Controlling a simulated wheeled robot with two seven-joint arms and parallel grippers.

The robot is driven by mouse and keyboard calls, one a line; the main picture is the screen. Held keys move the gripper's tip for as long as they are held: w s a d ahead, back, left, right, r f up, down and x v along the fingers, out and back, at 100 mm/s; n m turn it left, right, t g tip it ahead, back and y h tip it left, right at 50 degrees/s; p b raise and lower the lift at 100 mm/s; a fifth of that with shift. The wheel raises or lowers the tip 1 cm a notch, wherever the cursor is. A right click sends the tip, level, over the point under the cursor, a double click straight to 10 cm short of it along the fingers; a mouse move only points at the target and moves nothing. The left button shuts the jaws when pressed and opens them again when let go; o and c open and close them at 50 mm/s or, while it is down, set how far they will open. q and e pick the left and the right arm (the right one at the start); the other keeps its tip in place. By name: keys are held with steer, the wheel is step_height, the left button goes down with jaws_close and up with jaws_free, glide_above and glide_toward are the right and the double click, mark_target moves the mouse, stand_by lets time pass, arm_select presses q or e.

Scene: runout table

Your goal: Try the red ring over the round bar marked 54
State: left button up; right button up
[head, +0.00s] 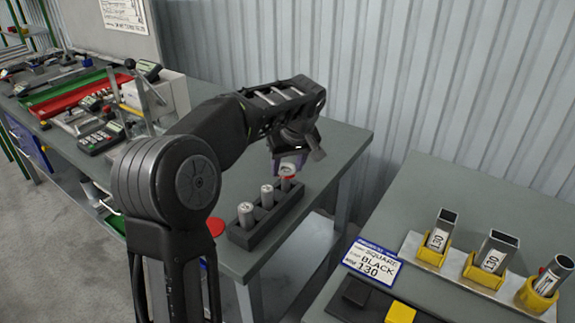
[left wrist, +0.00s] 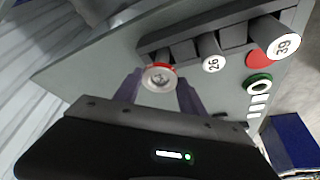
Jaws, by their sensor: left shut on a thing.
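A dark rack (head: 238,238) at the table's front right corner holds three round grey bars in a row. My left gripper (head: 288,168) is over the farthest bar (head: 286,187), shut on the red ring (head: 288,178). The ring sits at that bar's top end. In the left wrist view the red ring (left wrist: 148,70) is between my fingers, with the bar's marked end face (left wrist: 159,78) showing inside it; I cannot read the mark surely. I cannot tell how far the ring is over the bar. The other bars read 26 (left wrist: 213,64) and 39 (left wrist: 286,45). My right gripper is out of view.
A red disc (head: 215,227) lies beside the rack, and a green ring (left wrist: 258,83) shows near it in the left wrist view. Trays and gauges crowd the table's far left.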

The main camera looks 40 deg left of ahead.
arm_select(q)
steer(key=o, duration=1.6)
steer(key=v, duration=0.7)
steer(key=shift+s+d+r+b, duration=0.1)
steer(key=shift+s+r+b, duration=0.05)
steer(key=shift+r+b, duration=0.2)
